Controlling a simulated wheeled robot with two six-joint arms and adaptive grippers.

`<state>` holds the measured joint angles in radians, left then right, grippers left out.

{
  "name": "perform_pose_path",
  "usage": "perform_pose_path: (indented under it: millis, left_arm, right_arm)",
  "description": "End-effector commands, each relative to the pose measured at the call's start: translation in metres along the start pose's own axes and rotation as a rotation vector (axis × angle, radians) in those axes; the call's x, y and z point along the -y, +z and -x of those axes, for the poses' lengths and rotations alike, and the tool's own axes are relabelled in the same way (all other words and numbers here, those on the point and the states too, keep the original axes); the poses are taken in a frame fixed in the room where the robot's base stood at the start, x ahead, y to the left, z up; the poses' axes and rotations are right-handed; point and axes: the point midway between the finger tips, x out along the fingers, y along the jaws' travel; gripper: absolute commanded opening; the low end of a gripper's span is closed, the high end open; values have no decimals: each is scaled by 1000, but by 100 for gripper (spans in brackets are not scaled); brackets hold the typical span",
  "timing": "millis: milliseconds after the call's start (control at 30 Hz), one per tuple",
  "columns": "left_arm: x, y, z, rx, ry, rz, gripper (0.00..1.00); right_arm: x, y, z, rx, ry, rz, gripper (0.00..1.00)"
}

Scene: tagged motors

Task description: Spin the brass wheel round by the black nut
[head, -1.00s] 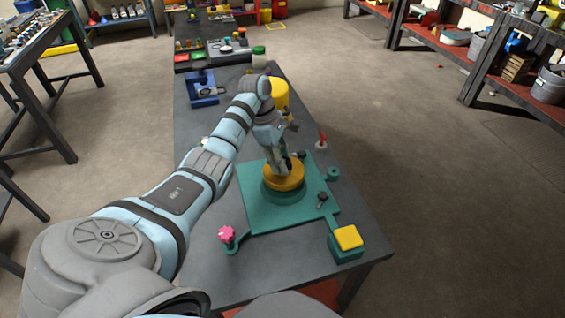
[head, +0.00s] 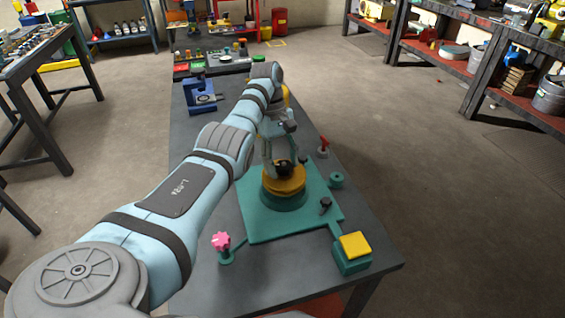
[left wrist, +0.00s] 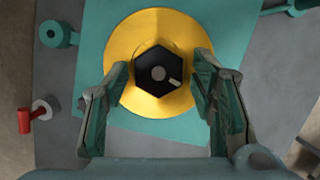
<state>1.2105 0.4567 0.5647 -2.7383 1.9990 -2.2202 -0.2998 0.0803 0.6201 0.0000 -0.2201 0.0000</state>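The brass wheel (head: 287,187) lies flat on a round green hub on the green plate (head: 258,232). It also shows in the left wrist view (left wrist: 124,52). The black six-sided nut (left wrist: 151,84) is at the wheel's middle, with a grey centre and a pale mark near one edge. My left gripper (left wrist: 160,68) is open above the wheel, one finger on each side of the nut, with gaps between fingers and nut. In the head view the left gripper (head: 283,160) partly hides the nut. My right gripper is not in view.
A red-handled part (head: 323,147) stands beside the plate. A blue fixture (head: 201,95) stands farther back. The bench's left front is clear.

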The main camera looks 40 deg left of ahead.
Motion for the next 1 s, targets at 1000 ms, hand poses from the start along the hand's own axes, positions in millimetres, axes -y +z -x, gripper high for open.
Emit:
perform_pose_path:
  millis: [1000]
  left_arm:
    - [4,7,7,0,224,723,67]
  right_arm:
    - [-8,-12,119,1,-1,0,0]
